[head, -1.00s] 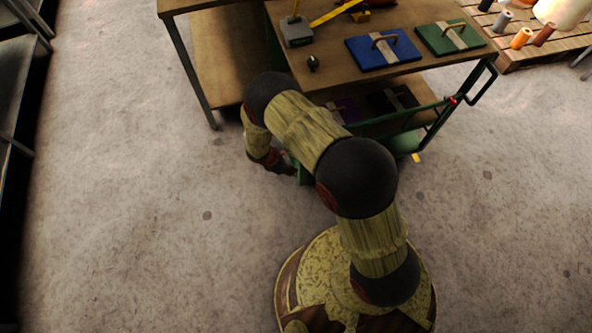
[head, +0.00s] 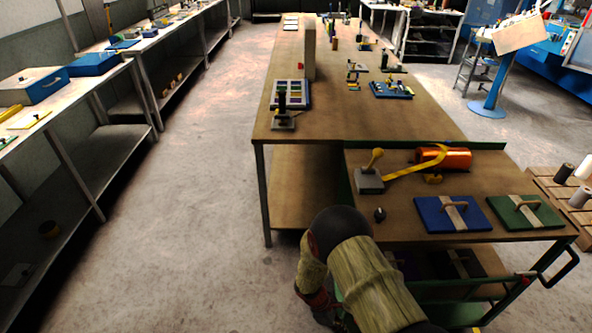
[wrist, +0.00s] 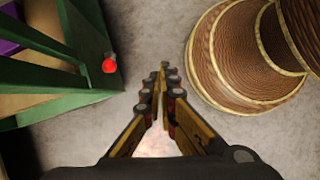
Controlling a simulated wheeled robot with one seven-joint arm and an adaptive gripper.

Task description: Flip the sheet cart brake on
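The sheet cart (head: 408,170) has a green frame and a brown top and stands at the right in the head view. Its green frame (wrist: 60,62) fills the upper left of the wrist view. A small red knob (wrist: 109,66) shows beside that frame; I cannot tell whether it is the brake. My gripper (wrist: 163,72) points down over bare floor, to the right of the frame and apart from the knob. Its fingertips are together with nothing between them.
A blue board (head: 430,216) and a green board (head: 512,215) with handles lie on the cart. An orange cylinder (head: 447,159) lies behind them. A long workbench (head: 350,118) adjoins the cart. Floor (head: 190,210) to the left is clear.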

